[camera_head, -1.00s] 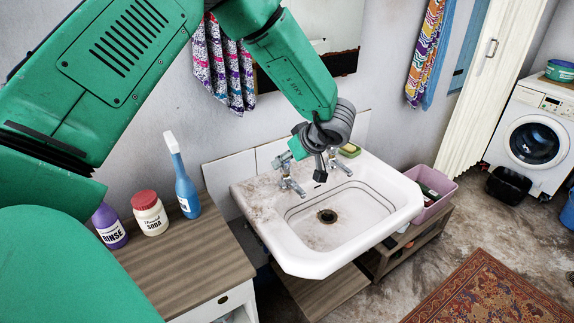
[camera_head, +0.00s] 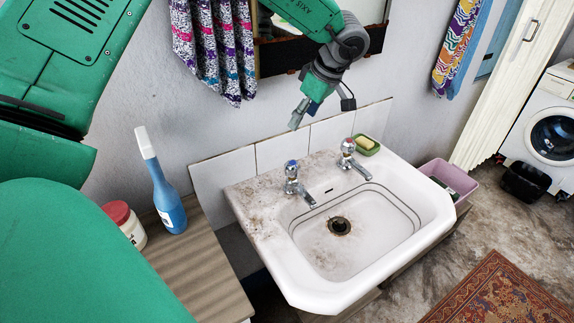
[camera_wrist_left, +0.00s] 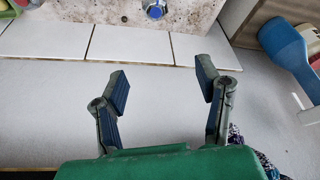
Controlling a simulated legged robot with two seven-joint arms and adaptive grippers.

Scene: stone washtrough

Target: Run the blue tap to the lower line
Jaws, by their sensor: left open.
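The blue tap (camera_head: 291,182) is the left of two chrome taps at the back of the white washbasin (camera_head: 305,289); its blue-marked top also shows in the wrist view (camera_wrist_left: 155,9). The basin wall carries two dark lines, the lower one (camera_head: 385,237) nearer the drain (camera_head: 339,227). I see no water in the basin or falling from the spout. My left gripper (camera_head: 320,108) is open and empty, above and behind the taps near the wall. In the wrist view its fingers (camera_wrist_left: 161,80) stand wide apart, clear of the tap. My right gripper is out of view.
The red-marked tap (camera_head: 347,158) stands to the right, beside a green soap dish (camera_head: 366,146). A blue bottle (camera_head: 166,193) and a red-lidded jar (camera_head: 124,224) stand on the wooden counter at left. A patterned towel (camera_head: 213,55) hangs near my arm.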

